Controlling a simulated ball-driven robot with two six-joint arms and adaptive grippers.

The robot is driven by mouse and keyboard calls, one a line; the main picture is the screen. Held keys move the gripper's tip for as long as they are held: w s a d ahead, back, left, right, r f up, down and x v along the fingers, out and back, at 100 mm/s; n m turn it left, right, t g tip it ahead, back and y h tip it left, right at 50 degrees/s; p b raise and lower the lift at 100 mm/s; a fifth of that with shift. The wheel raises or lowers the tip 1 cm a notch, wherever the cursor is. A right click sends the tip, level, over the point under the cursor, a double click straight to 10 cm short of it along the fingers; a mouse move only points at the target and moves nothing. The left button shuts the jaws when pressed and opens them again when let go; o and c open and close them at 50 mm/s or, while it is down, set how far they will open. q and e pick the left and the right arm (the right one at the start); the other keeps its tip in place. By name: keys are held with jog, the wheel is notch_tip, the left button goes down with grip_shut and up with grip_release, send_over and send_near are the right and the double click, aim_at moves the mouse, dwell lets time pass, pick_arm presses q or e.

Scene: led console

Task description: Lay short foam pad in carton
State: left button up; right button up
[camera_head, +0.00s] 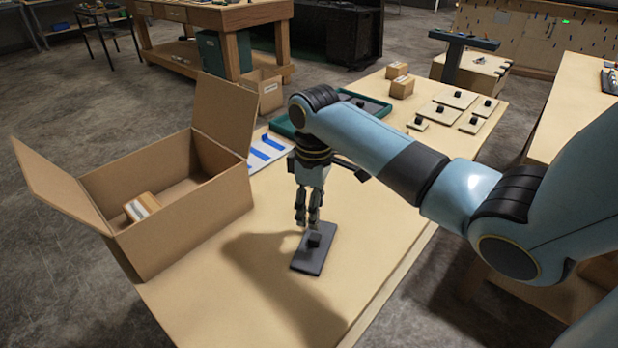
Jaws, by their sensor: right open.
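A dark grey foam pad (308,261) with a small black block-shaped grip (315,240) on top lies flat on the table, right of the carton. The open cardboard carton (190,222) stands at the table's left with flaps raised. A small tan box with a white label (141,207) lies inside it. My right gripper (307,224) points straight down just above the pad's black grip. Its fingers are open; whether they touch the grip I cannot tell. My left gripper is not in view.
A green-rimmed tray (283,128) with dark contents stands behind my right arm. Several light pads with black grips (455,98) and two small boxes (402,87) lie at the far end. A white sheet with blue strips (265,151) lies beside the carton. The table's front is clear.

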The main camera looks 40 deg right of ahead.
aim_at(315, 236)
notch_tip(315, 236, down, 2)
jog(key=shift+s+f, duration=0.1)
jog(key=shift+s, duration=0.05)
jog(key=shift+f, duration=0.3)
jog(key=f, duration=0.4)
jog(key=shift+s+a+f, duration=0.2)
jog(key=shift+s+f, duration=0.05)
jog(key=shift+s, duration=0.15)
jog(key=shift+w+f, duration=0.1)
jog(key=shift+f, duration=0.15)
jog(key=c, duration=0.4)
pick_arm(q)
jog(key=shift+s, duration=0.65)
pick_arm(e)
grip_shut()
